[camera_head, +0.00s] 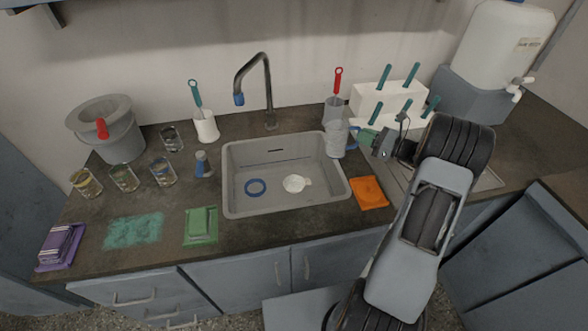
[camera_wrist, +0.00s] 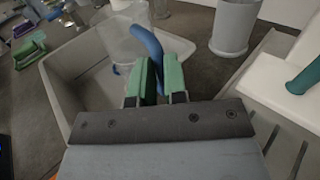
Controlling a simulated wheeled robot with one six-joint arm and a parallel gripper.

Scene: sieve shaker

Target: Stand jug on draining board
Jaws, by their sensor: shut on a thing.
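The clear jug (camera_head: 337,140) with a blue handle is at the back right corner of the sink. It appears upright in the head view; whether its base touches anything cannot be told. In the wrist view the jug's see-through body (camera_wrist: 120,38) is beyond my fingers, over the sink side. My gripper (camera_head: 370,138) is right of the jug, its green fingertips (camera_wrist: 160,78) shut on the blue handle (camera_wrist: 148,45). The draining board (camera_head: 487,181) lies right of the sink, partly hidden by my arm; its grooves (camera_wrist: 282,135) show at right in the wrist view.
A grey pot (camera_wrist: 235,28) with a red brush (camera_head: 338,80) stands behind the jug. A white block with teal handles (camera_head: 372,103) stands behind the board. An orange cloth (camera_head: 369,192) lies in front.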

